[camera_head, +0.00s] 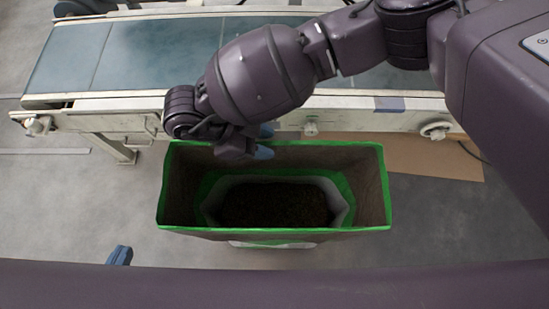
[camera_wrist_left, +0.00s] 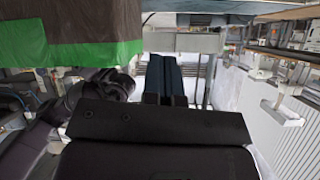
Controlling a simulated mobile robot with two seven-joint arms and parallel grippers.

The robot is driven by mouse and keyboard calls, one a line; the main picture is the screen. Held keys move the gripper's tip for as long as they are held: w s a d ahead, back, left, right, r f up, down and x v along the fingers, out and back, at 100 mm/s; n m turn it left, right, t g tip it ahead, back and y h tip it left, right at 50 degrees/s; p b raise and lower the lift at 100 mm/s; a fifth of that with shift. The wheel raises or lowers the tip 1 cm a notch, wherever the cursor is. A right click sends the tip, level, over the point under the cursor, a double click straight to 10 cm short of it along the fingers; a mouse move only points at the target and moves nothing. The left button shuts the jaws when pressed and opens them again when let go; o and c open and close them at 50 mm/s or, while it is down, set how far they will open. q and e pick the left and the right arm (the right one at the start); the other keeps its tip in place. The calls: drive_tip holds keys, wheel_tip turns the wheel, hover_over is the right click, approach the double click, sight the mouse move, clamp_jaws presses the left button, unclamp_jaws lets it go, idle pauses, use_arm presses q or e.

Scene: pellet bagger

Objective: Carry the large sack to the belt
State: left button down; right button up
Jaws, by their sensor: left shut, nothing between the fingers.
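The large sack (camera_head: 374,190) stands open at the top below the belt in the head view, brown with green rim edging and dark pellets inside. The belt (camera_head: 150,55) runs across the back. My right gripper (camera_head: 265,141) is at the sack's back rim, one blue fingertip behind the rim and one inside; whether it is clamped is unclear. My left gripper (camera_head: 120,255) shows only its blue fingertips, left of the sack's front corner and apart from it. In the left wrist view its fingers (camera_wrist_left: 165,80) are shut and empty, with the sack's brown and green side (camera_wrist_left: 80,30) at upper left.
The conveyor's pale side rail (camera_head: 90,103) and a knob (camera_head: 436,130) lie between the sack and the belt surface. A brown flat sheet (camera_head: 425,160) lies on the floor at right.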

drive_tip(key=x, duration=0.3)
drive_tip(key=shift+d+f+b, duration=0.15)
drive_tip(key=shift+d+b, duration=0.05)
drive_tip(key=shift+b, duration=0.2)
clamp_jaws()
drive_tip(key=shift+s+a, duration=0.1)
idle(1.0)
